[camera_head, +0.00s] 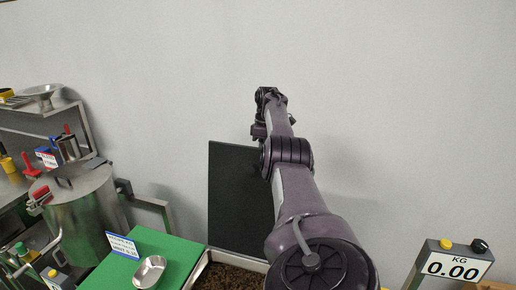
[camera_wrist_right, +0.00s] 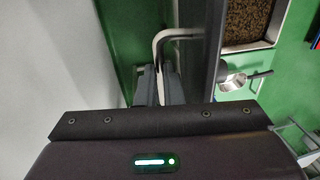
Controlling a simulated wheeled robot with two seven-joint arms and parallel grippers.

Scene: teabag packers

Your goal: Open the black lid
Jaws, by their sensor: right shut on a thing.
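The black lid (camera_head: 236,198) stands upright at the back of a metal bin of brown tea leaves in the head view. In the right wrist view the lid (camera_wrist_right: 211,50) shows nearly edge-on, with a bent metal handle (camera_wrist_right: 170,34) on its side. My right gripper (camera_wrist_right: 160,84) is shut on that handle. In the head view my right arm reaches up and away, covering the lid's right part, and the gripper's fingers cannot be made out. My left gripper is in neither view.
The tea bin (camera_head: 228,278) lies open below the lid; a metal scoop (camera_head: 149,271) rests on the green surface (camera_head: 175,253) to its left. A steel pot (camera_head: 88,215) stands further left. A scale display (camera_head: 453,267) is at right. The grey wall is close behind.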

